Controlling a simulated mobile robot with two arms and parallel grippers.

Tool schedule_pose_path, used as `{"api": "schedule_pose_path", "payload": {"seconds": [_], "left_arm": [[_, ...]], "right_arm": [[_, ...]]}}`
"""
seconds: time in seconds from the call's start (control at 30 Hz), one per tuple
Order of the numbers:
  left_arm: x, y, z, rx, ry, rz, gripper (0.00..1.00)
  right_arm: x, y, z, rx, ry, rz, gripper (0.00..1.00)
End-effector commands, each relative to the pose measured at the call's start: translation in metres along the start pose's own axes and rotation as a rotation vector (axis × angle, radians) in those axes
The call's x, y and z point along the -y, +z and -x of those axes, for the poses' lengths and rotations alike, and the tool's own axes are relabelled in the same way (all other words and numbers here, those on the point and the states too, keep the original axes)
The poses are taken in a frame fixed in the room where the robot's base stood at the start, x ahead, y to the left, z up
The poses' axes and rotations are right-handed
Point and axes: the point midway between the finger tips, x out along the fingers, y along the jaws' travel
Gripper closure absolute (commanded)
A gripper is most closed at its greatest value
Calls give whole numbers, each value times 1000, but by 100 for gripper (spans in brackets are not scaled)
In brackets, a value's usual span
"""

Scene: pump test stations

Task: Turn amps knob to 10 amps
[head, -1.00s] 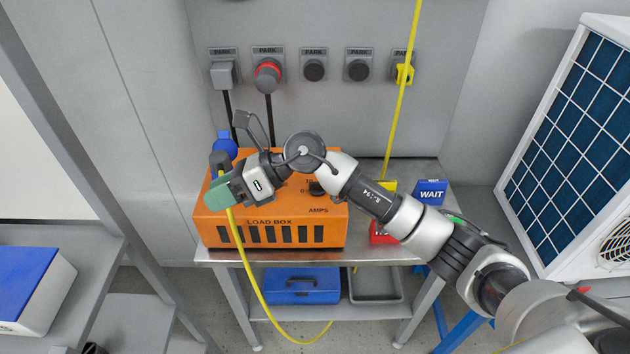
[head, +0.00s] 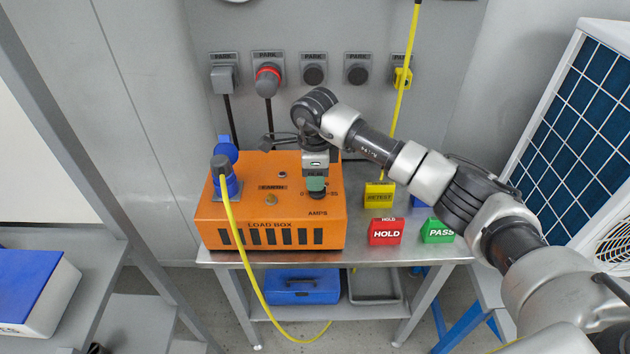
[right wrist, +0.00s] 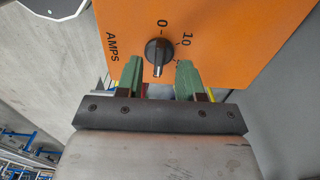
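The orange load box (head: 215,215) stands on the metal bench. Its black amps knob (right wrist: 158,50) shows in the right wrist view, with the 0 and 10 labels above and to its upper right. A pale mark shows at the knob's lower end. My right gripper (head: 316,190) points down over the knob in the head view and mostly hides it. In the right wrist view its two green fingers (right wrist: 158,75) are apart, one on each side of the knob's lower end, with gaps visible. My left gripper is not in view.
A plug (head: 222,168) with a yellow cable sits in the blue socket at the box's left. Yellow RETEST (head: 379,196), red HOLD (head: 386,233) and green PASS (head: 438,232) blocks stand to the right. Parked plugs (head: 268,78) hang on the wall behind.

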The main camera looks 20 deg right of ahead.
Motion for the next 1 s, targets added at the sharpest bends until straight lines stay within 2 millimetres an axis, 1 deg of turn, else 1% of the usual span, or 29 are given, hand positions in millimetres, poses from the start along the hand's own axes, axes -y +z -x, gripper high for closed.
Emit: {"api": "schedule_pose_path", "payload": {"seconds": [0.1,0.23,0.33,0.57,0.67,0.8,0.83,1.0], "left_arm": [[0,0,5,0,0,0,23],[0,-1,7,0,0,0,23],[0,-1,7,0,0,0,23],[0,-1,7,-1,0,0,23],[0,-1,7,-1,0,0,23],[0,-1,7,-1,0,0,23],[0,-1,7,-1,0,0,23],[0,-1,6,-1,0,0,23]], "right_arm": [[0,0,-17,0,3,-1,63],[0,0,-28,1,2,0,63],[0,0,-32,1,0,0,63],[0,0,-32,1,0,0,63],[0,0,-32,2,0,0,77],[0,0,-32,2,0,0,98],[0,0,-32,2,0,0,100],[0,0,-32,2,0,2,100]]}}
